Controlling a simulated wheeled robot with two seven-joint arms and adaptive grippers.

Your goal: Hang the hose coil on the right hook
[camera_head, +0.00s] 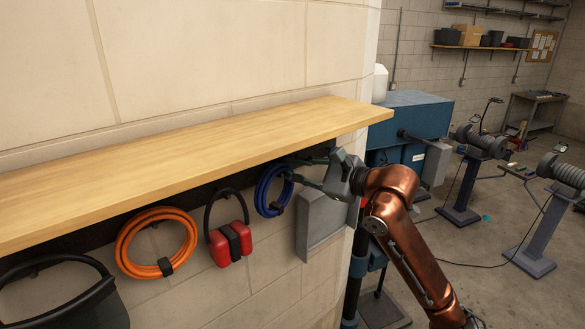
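A blue hose coil (261,188) with a black strap is under the wooden shelf, in front of the dark rail. An orange hose coil (122,246) with a black strap hangs further left under the same shelf. My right gripper (292,172) reaches in from the right, with its fingertips at the right edge of the blue coil. Whether the fingers are closed on the blue coil or only around its edge is not clear. The hook behind the blue coil is hidden by the coil and the shelf. My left gripper is not in view.
A red case (218,252) with a black handle hangs between the coils. A dark bag (80,312) hangs at far left. A grey box (321,222) is on the wall below my gripper. The wooden shelf (190,150) overhangs everything.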

